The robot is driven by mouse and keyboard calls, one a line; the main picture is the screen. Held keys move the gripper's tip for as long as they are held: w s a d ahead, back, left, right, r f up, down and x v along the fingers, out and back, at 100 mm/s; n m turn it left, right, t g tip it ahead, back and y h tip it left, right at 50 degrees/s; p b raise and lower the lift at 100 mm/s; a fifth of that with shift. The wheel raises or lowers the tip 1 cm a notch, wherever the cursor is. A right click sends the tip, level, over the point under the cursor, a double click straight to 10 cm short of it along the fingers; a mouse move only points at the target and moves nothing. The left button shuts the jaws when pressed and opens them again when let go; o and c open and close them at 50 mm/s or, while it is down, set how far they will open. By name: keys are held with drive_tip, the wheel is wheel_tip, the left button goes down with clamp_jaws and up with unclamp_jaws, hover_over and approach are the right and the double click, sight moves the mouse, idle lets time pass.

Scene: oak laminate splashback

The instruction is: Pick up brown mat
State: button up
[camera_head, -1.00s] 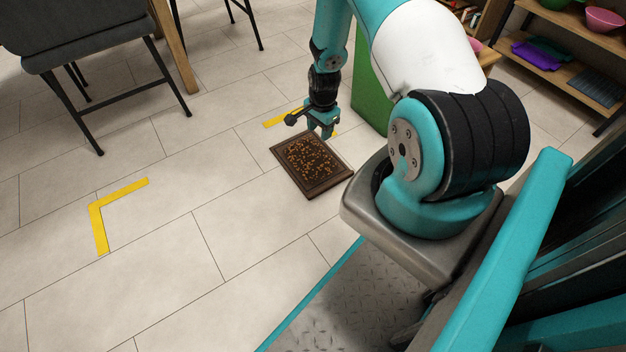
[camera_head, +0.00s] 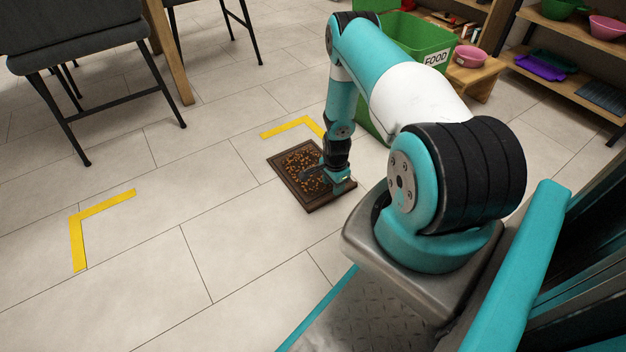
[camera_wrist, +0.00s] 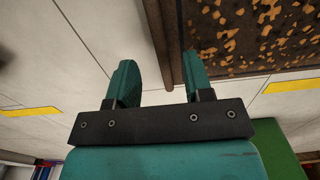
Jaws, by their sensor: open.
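The brown mat (camera_head: 291,166) lies flat on the tiled floor, with a dark rim and an orange-speckled middle. My gripper (camera_head: 338,184) is over the mat's right side in the head view, pointing down. In the wrist view my gripper (camera_wrist: 160,82) is open and holds nothing. The mat's rim strip (camera_wrist: 158,35) runs between the two fingers there, with the speckled part (camera_wrist: 250,35) to the right. The left finger is over bare floor and the right finger overlaps the mat. I cannot tell whether the fingers touch it.
A green bin labelled FOOD (camera_head: 425,42) stands just behind my arm. A pink bowl (camera_head: 468,56) sits on a low wooden stand beside it. Yellow floor tape (camera_head: 78,240) marks corners. A chair (camera_head: 85,55) is at upper left. The floor left of the mat is clear.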

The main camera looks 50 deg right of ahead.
sight(312, 194)
wheel_tip(312, 194, down, 5)
drive_tip(key=b, duration=0.4)
drive_tip(key=shift+d+f, duration=0.1)
drive_tip(key=shift+f, duration=0.05)
clamp_jaws()
